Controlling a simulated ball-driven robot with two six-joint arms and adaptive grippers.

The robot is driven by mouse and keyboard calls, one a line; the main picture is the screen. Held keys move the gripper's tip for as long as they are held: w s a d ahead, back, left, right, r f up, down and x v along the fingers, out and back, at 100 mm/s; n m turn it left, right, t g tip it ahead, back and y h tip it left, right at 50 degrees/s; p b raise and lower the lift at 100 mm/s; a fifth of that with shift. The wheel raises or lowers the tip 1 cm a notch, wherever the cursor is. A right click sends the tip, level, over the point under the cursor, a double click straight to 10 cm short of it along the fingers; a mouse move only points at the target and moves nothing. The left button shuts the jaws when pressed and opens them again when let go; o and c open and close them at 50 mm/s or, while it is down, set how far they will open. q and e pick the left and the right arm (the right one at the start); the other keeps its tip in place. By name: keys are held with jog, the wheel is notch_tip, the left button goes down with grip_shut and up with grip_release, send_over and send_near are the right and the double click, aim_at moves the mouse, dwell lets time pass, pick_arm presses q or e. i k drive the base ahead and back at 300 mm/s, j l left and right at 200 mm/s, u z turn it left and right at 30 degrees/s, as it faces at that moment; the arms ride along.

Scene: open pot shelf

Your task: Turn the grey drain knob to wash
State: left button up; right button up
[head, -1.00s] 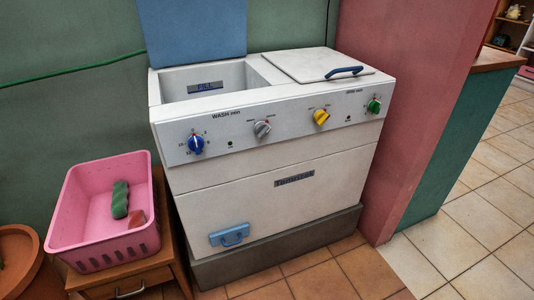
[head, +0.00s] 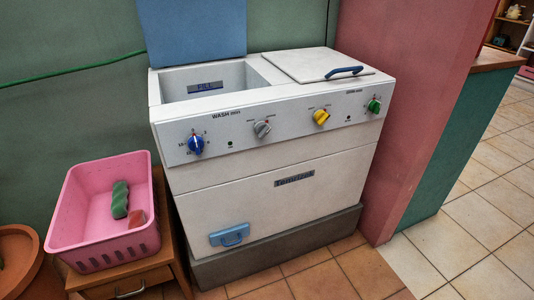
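The grey drain knob (head: 262,129) is on the front control panel of the white washing machine (head: 270,180), between the blue knob (head: 196,145) and the yellow knob (head: 321,117). Small marks sit above the grey knob on both sides, but their lettering is too small to read. The knob's pointer looks tilted; its exact setting cannot be told. A green knob (head: 374,106) is at the panel's right end. Neither of my grippers shows in the head view.
The open wash tub (head: 215,80) is at the machine's top left, its blue lid (head: 195,30) raised. A closed lid (head: 320,64) covers the right. A pink basket (head: 100,240) stands on a wooden stand at left. A pink wall (head: 405,100) flanks the right. Tiled floor in front is clear.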

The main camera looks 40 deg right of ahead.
aim_at(261, 128)
jog(key=z, duration=1.3)
